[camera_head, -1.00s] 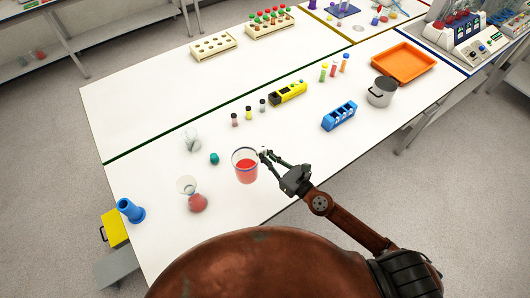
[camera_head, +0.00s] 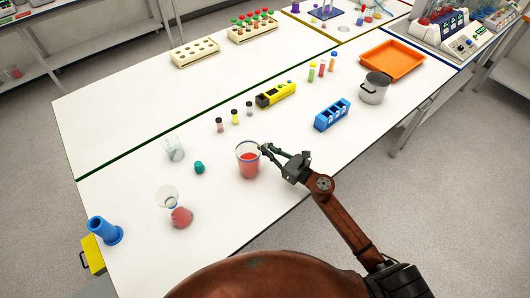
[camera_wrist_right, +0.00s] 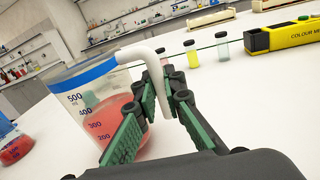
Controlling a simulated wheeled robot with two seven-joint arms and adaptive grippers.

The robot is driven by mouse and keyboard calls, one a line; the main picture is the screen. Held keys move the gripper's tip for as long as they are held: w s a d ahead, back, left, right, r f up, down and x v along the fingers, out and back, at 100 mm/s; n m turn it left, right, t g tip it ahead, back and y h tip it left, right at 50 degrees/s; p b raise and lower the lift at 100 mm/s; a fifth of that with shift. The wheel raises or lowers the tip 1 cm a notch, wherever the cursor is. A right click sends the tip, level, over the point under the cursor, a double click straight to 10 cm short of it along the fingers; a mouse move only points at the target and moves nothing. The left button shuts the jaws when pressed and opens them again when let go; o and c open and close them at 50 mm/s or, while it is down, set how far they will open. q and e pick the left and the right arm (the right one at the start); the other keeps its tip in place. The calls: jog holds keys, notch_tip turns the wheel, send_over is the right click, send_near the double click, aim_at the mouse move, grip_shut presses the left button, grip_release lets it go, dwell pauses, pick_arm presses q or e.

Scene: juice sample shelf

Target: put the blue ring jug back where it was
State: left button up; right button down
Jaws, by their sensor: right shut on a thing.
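The blue ring jug (camera_head: 248,165) is a clear beaker with red liquid, a blue band and a white handle. It stands upright near the middle of the front table. In the right wrist view the jug (camera_wrist_right: 98,112) shows volume marks. My right gripper (camera_head: 265,149) is at its right side. In the right wrist view my right gripper (camera_wrist_right: 163,90) is shut on the white handle (camera_wrist_right: 147,54). I cannot tell whether the jug's base touches the table. My left gripper is not in view.
Left of the jug are a teal cap (camera_head: 199,167), a glass beaker (camera_head: 174,149) and a round flask of red liquid (camera_head: 181,217). Small vials (camera_head: 235,116) and a yellow meter (camera_head: 276,95) stand behind. A blue rack (camera_head: 332,115) and a pot (camera_head: 374,88) are right.

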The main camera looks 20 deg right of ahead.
jog(key=shift+f, duration=0.85)
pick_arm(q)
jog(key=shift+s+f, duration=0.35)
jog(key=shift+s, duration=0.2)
pick_arm(e)
jog(key=shift+f+b, duration=0.1)
jog(key=shift+b, duration=0.2)
jog(key=c, duration=2)
grip_release()
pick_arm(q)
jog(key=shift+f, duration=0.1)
